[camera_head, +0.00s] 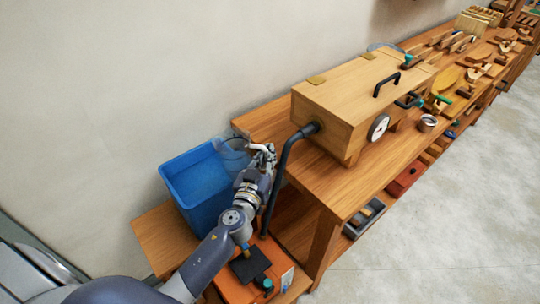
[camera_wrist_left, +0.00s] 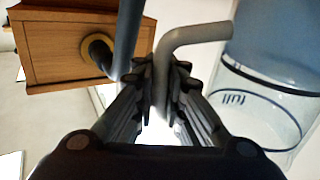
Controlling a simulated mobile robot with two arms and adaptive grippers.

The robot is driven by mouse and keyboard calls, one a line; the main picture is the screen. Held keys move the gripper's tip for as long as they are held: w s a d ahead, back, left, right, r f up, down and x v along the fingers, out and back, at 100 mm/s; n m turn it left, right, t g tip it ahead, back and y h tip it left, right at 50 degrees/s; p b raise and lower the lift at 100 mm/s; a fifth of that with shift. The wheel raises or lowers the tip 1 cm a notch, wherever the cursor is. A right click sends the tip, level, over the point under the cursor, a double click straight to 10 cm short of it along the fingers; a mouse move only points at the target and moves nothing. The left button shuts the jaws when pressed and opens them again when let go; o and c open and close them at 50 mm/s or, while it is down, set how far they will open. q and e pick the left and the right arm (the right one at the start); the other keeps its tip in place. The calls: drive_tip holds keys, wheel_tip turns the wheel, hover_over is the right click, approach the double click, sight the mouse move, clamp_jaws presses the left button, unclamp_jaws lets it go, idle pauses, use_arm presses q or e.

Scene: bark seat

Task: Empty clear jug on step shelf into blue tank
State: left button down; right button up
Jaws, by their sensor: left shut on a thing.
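The clear jug (camera_head: 233,158) is held over the back right part of the open blue tank (camera_head: 212,212). My left gripper (camera_head: 262,154) is shut on its grey handle, to the right of the jug. In the left wrist view the gripper (camera_wrist_left: 172,85) has the bent handle (camera_wrist_left: 190,36) between its fingers. The clear jug wall (camera_wrist_left: 260,103) with a "full" mark shows at the right there, with a blue area above it. I cannot tell the exact tilt or how much liquid is inside. My right gripper is out of view.
A wooden box (camera_head: 350,98) with a gauge stands on the long workbench (camera_head: 335,185). A black hose (camera_head: 279,175) drops from it close beside my left gripper. A black pad (camera_head: 250,264) lies in front.

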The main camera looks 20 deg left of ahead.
sight(262, 146)
use_arm(q)
drive_tip(key=shift+a+r, duration=0.2)
drive_tip(key=shift+a, duration=0.05)
drive_tip(key=shift+a+r+n, duration=0.1)
drive_tip(key=shift+a+n, duration=0.25)
drive_tip(key=shift+n, duration=0.05)
drive_tip(key=shift+r+n+p, duration=0.85)
drive_tip(key=shift+n+p, duration=0.05)
drive_tip(key=shift+p, duration=0.05)
drive_tip(key=shift+r, duration=0.15)
drive_tip(key=shift+r+n, duration=0.25)
drive_tip(key=shift+n, duration=0.15)
drive_tip(key=shift+r+n, duration=0.3)
drive_tip(key=shift+r, duration=0.15)
drive_tip(key=shift+r+p, duration=0.1)
drive_tip(key=shift+p, duration=0.2)
drive_tip(key=shift+s+a+r, duration=0.1)
drive_tip(key=shift+r, duration=0.15)
drive_tip(key=shift+r+n, duration=0.15)
drive_tip(key=shift+n, duration=0.15)
